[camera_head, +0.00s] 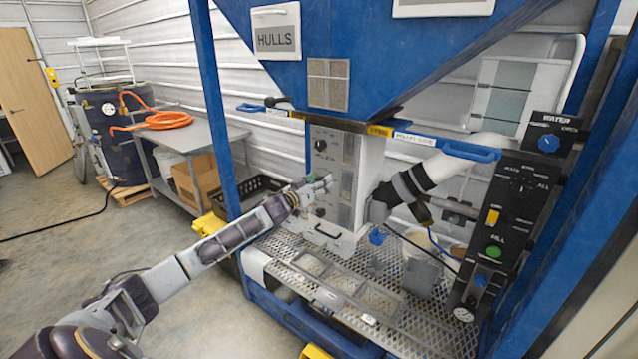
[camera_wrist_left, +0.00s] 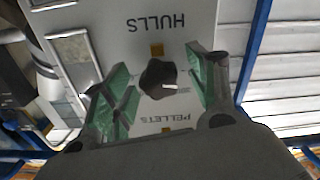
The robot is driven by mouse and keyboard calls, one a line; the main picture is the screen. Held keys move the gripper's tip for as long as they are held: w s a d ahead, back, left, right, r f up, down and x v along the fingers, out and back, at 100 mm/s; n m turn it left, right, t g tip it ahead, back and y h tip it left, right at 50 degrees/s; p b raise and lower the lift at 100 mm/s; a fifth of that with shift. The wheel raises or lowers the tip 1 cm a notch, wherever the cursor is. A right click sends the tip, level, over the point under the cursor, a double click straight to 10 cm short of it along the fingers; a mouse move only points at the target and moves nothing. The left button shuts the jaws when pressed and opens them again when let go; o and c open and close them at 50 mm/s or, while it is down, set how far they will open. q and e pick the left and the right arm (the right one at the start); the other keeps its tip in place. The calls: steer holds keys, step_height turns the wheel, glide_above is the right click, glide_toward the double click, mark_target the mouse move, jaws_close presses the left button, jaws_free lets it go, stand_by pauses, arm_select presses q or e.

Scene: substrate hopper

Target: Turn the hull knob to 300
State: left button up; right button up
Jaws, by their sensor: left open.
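The white control box (camera_head: 361,180) hangs under the blue hopper. A black knob (camera_head: 321,145) shows high on its front in the head view. My left gripper (camera_head: 327,182) is in front of this box, below that knob in the picture. In the left wrist view my left gripper (camera_wrist_left: 158,62) is open, with its green-padded fingers on either side of a dark round knob (camera_wrist_left: 158,79). The knob has a white pointer mark. Upside-down labels read HULLS (camera_wrist_left: 156,23) and PELLETS (camera_wrist_left: 167,130). I cannot tell whether the pads touch the knob, or read its scale.
A mesh platform (camera_head: 400,320) lies below the box. A black control panel (camera_head: 513,205) with a blue knob, a yellow switch and a green button stands at the right. A blue frame post (camera_head: 212,110) rises beside my left arm. A grey table (camera_head: 190,135) stands behind.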

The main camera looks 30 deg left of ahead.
stand_by(0.3)
arm_select(q)
steer(key=c, duration=1)
steer(key=shift+c, duration=0.2)
steer(key=shift+m, duration=0.4)
steer(key=m+p, duration=0.1)
steer(key=m, duration=0.2)
steer(key=shift+m+p, duration=0.4)
steer(key=shift+m, duration=1.6)
